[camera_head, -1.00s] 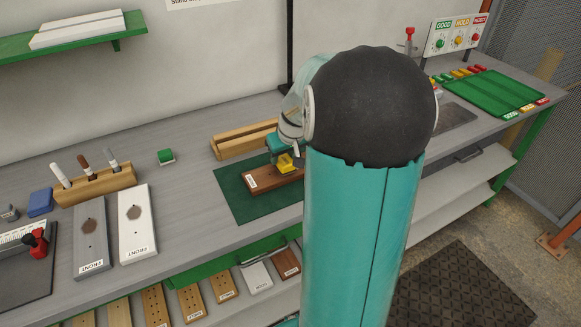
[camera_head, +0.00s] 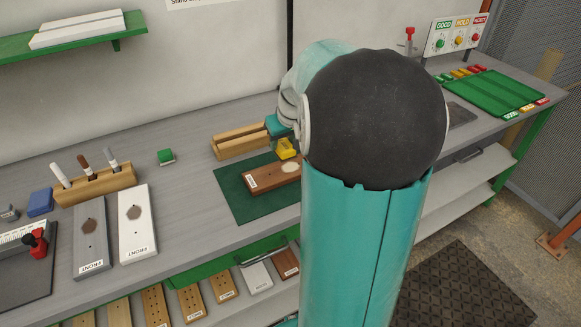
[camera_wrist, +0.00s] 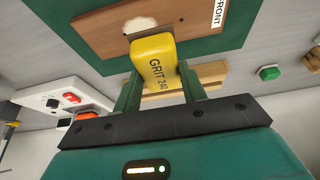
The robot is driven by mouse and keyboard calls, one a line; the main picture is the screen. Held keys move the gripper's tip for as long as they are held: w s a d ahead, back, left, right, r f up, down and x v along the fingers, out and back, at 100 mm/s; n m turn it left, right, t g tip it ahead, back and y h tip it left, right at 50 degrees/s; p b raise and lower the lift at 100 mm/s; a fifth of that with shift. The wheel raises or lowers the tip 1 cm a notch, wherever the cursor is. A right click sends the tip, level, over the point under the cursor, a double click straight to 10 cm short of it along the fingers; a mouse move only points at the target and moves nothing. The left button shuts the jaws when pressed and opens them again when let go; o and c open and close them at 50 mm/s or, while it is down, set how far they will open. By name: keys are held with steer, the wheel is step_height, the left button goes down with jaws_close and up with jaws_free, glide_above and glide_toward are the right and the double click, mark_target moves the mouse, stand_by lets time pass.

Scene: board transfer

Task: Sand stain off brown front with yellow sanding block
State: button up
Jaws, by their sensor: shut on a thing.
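The brown front (camera_head: 265,180) lies flat on a green mat, its FRONT label at the left end in the head view. A pale, roundish patch (camera_head: 290,167) shows near its right end; the wrist view shows this patch (camera_wrist: 141,25) too, with no dark stain visible around it. My gripper (camera_wrist: 160,82) is shut on the yellow sanding block (camera_wrist: 154,60), marked GRIT 240. In the head view, the block (camera_head: 286,149) appears raised off the board, by its far edge. My arm hides part of the mat's right side.
A wooden rack (camera_head: 238,146) stands behind the green mat (camera_head: 240,207). A grey front (camera_head: 91,240) and a white front (camera_head: 137,225), each with a brown stain, lie at left. A green tray (camera_head: 490,92) is at far right.

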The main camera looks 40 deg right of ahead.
steer(key=shift+f, duration=0.1)
steer(key=shift+f, duration=3)
steer(key=shift+f, duration=0.4)
steer(key=shift+d, duration=0.1)
steer(key=shift+s+d+f, duration=0.1)
steer(key=shift+s+d, duration=0.15)
steer(key=shift+d, duration=0.4)
steer(key=shift+s+d, duration=0.25)
steer(key=shift+d, duration=0.4)
steer(key=shift+s+d+r, duration=0.1)
steer(key=shift+d, duration=0.4)
steer(key=shift+s+d+r, duration=0.1)
steer(key=shift+d, duration=0.35)
steer(key=shift+w+a+f, duration=0.1)
steer(key=shift+w+a, duration=0.15)
steer(key=shift+a, duration=0.55)
steer(key=shift+w+a+r, duration=0.1)
steer(key=shift+w+a, duration=0.1)
steer(key=shift+a, duration=0.65)
steer(key=shift+w+a+f, duration=0.1)
steer(key=shift+w+a, duration=0.15)
steer(key=shift+a, duration=0.55)
